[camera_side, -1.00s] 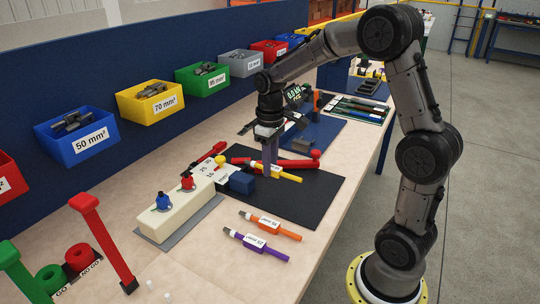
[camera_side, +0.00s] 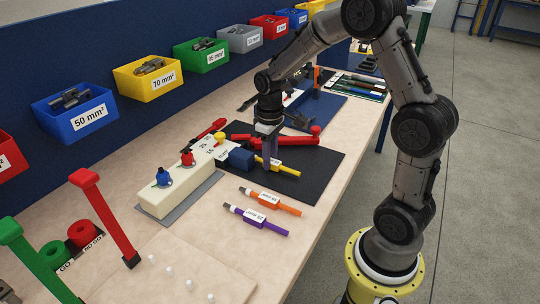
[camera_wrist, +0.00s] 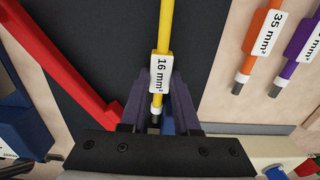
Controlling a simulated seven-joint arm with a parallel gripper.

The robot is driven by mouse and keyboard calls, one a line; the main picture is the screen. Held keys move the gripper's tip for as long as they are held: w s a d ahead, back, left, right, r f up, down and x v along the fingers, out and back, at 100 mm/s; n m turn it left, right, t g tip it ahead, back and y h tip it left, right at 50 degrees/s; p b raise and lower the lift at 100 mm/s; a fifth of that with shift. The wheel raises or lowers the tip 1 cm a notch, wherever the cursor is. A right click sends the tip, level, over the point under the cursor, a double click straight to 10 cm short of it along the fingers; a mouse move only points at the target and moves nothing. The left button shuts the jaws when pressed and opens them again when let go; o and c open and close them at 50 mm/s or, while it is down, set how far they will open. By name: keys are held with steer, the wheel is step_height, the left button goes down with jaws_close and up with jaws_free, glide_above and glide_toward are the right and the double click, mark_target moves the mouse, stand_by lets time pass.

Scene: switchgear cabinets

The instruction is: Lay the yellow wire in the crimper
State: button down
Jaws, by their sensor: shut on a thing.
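The yellow wire (camera_side: 286,171) has a white label reading 16 mm² in the wrist view (camera_wrist: 160,72). My gripper (camera_side: 268,164) is shut on it around the label end, over the black mat. The wire's white collar and dark tip show between my fingers (camera_wrist: 164,115) in the wrist view. What looks like the crimper has a dark blue block (camera_side: 237,158) at the mat's left edge and a red handle (camera_side: 290,139) behind. The wire's tip end points toward the block. The gap between them is partly hidden.
Orange (camera_side: 270,201) and purple (camera_side: 255,219) wires lie in front of the black mat (camera_side: 312,168). Red and green upright levers (camera_side: 107,220) stand front left. The mat's right part is clear.

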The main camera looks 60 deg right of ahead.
steer(key=shift+w, duration=0.4)
stand_by(0.4)
steer(key=c, duration=0.6)
jaws_free()
steer(key=shift+o, duration=0.2)
steer(key=shift+f, duration=0.1)
